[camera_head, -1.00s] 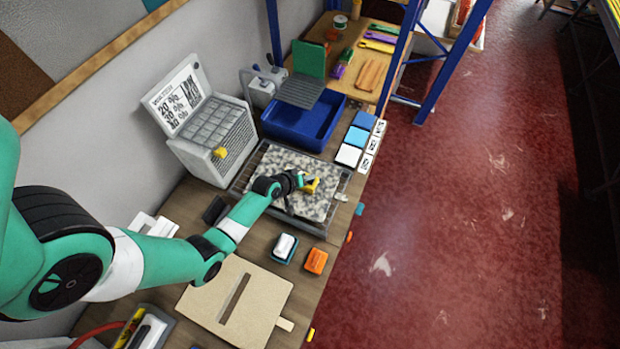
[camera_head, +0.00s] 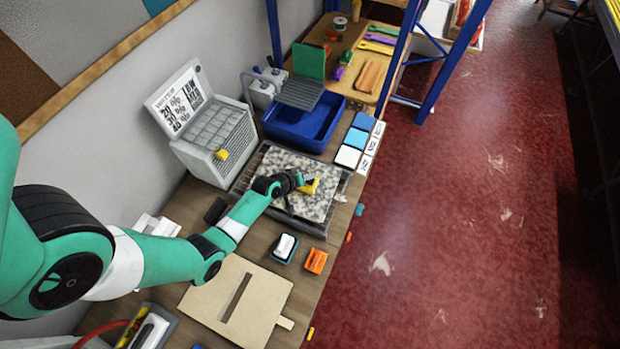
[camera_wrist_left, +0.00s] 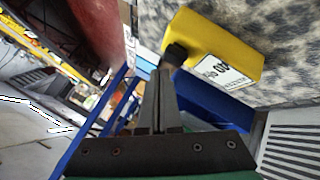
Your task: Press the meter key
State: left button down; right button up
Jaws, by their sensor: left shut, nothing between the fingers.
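In the left wrist view the meter (camera_wrist_left: 215,45) shows a white label with dark digits, too skewed to read surely. A black knob-like part (camera_wrist_left: 176,53), apparently the key, is at its near left end. My left gripper (camera_head: 298,180) is just left of the meter in the head view. Its fingers (camera_wrist_left: 167,72) are shut and empty, with the tips overlapping the black part in view. I cannot tell whether they touch it. My right gripper is not in view.
A grey slotted rack with a printed chart (camera_head: 173,97) and a yellow block (camera_head: 221,154) stands at the back left. A blue tub (camera_head: 300,130) lies beyond the rug. An orange block (camera_head: 316,261) and a tan board (camera_head: 205,300) lie nearer.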

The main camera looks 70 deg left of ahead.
pick_arm(q)
jog(key=shift+r, duration=0.1)
notch_tip(320, 180, up, 5)
jog(key=p, duration=0.5)
dwell(0.7)
